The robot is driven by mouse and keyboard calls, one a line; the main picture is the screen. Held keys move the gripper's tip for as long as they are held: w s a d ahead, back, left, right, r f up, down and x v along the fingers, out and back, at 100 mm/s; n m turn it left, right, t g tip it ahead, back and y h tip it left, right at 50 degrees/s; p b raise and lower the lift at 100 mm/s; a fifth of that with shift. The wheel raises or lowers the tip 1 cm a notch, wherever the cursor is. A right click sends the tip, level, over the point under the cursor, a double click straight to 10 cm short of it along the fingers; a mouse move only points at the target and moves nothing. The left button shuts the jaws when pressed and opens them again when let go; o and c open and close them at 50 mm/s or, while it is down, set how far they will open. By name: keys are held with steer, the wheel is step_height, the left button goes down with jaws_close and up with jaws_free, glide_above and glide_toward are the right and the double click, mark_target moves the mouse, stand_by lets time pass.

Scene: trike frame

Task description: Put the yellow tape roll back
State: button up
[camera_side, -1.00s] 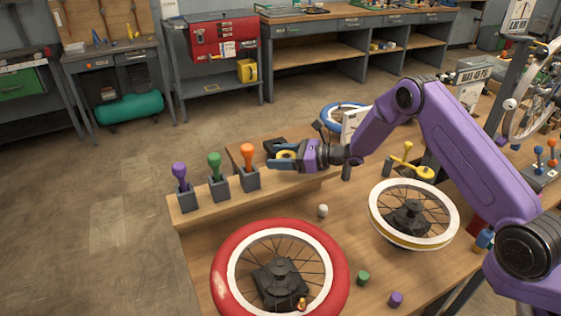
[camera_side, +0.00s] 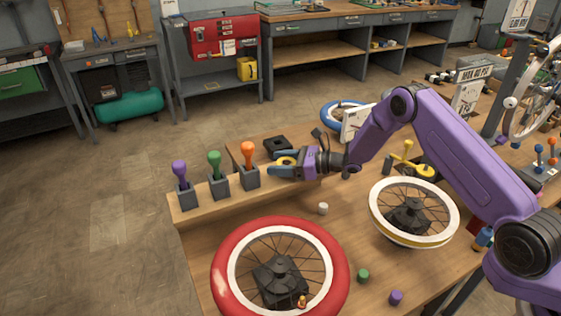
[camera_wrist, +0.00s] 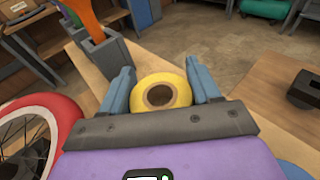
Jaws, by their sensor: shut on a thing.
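The yellow tape roll (camera_wrist: 160,94) is between the two blue fingers of my gripper (camera_wrist: 160,85) in the wrist view. It also shows in the side view (camera_side: 286,161), partly hidden by the fingers. My gripper (camera_side: 283,164) is shut on the roll, just right of the orange-handled tool (camera_side: 249,155) in its grey holder. Roll and gripper appear to be above the wooden ledge; the exact gap below cannot be told. A black square block with a hole (camera_side: 277,144) sits on the board behind my gripper and also shows at the right of the wrist view (camera_wrist: 305,88).
Green (camera_side: 215,165) and purple (camera_side: 180,173) handles stand in holders on the ledge, left of the orange one. A red-tyred wheel (camera_side: 229,255) and a white-rimmed wheel (camera_side: 377,225) lie on the bench. A white cap (camera_side: 323,208) stands between them.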

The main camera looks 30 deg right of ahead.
steer(key=o, duration=1.2)
steer(key=shift+c, duration=0.2)
steer(key=shift+r, duration=0.3)
steer(key=v, duration=1.2)
steer(key=shift+r, duration=0.25)
